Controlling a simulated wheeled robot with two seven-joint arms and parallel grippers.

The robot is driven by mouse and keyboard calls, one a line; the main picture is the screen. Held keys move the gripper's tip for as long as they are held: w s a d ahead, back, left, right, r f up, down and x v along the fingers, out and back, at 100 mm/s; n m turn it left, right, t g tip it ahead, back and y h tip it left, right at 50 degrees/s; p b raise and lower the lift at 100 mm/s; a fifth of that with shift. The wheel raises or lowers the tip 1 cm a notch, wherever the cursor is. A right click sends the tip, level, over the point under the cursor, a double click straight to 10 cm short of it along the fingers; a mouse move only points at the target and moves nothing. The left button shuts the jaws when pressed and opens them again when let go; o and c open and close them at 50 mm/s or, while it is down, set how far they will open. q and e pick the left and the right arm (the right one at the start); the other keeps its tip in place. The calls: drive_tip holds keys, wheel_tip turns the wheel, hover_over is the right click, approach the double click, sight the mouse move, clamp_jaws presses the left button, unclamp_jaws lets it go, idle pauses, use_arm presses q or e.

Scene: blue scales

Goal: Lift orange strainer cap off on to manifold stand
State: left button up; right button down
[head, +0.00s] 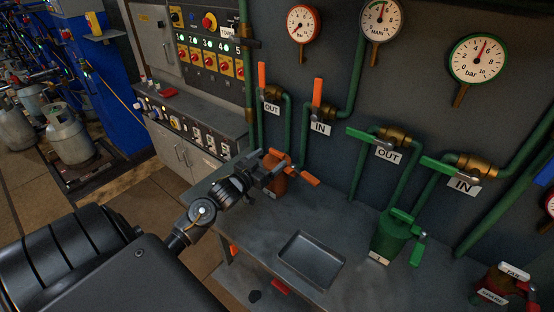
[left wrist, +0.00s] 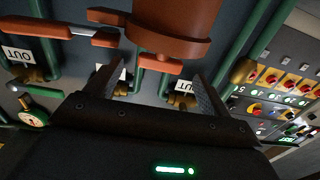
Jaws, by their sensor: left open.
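The orange strainer (head: 277,187) stands on the far left part of the grey manifold stand (head: 335,220), partly hidden behind my left gripper. An orange handle (head: 309,180) sticks out to its right. In the left wrist view the orange strainer (left wrist: 178,28) fills the upper middle, with an orange bar just below its rim. My left gripper (head: 264,172) is at the strainer's upper part. Its open fingers (left wrist: 153,85) show apart in the left wrist view, with the bar near the gap between them. Contact cannot be told. My right gripper is not in view.
A shallow grey tray (head: 311,259) lies on the stand. A green strainer (head: 390,235) stands right of it, and a red one (head: 503,284) at the lower right. Green pipes with orange and green valve handles line the wall behind. A control console (head: 190,128) stands at the left.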

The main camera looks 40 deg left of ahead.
sight(275, 153)
use_arm(q)
drive_tip(key=w+p, duration=0.1)
drive_tip(key=w, duration=0.3)
drive_tip(key=shift+w, duration=0.4)
drive_tip(key=shift+a, duration=0.1)
drive_tip(key=shift+s+r, duration=0.1)
drive_tip(key=c, duration=1.4)
